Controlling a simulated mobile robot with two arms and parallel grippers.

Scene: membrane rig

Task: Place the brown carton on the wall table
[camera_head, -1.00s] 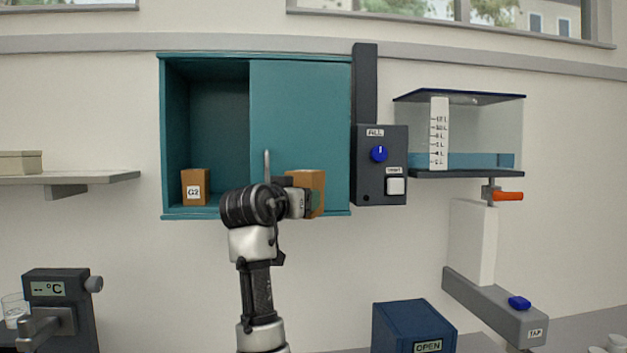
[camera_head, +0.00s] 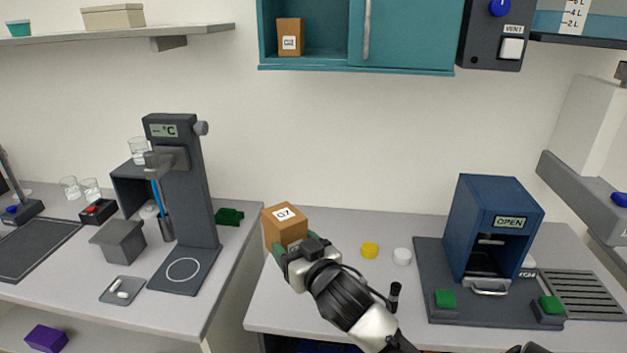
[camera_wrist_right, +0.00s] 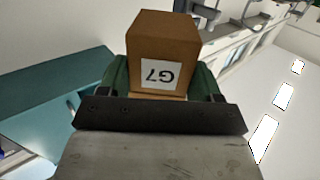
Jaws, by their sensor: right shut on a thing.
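The brown carton (camera_head: 284,226), labelled G7, is held in my right gripper (camera_head: 298,247). In the head view it shows over the back left part of the grey wall table (camera_head: 330,290). I cannot tell whether its bottom touches the tabletop. In the right wrist view the carton (camera_wrist_right: 163,50) sits between the green fingers, its label upside down. My left gripper is not in view.
A yellow cap (camera_head: 369,250) and a white cap (camera_head: 402,256) lie right of the carton. A blue machine marked OPEN (camera_head: 490,235) stands further right. A left bench (camera_head: 215,290) holds a °C device (camera_head: 185,200). Another brown carton (camera_head: 290,37) sits in the teal cabinet (camera_head: 420,40).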

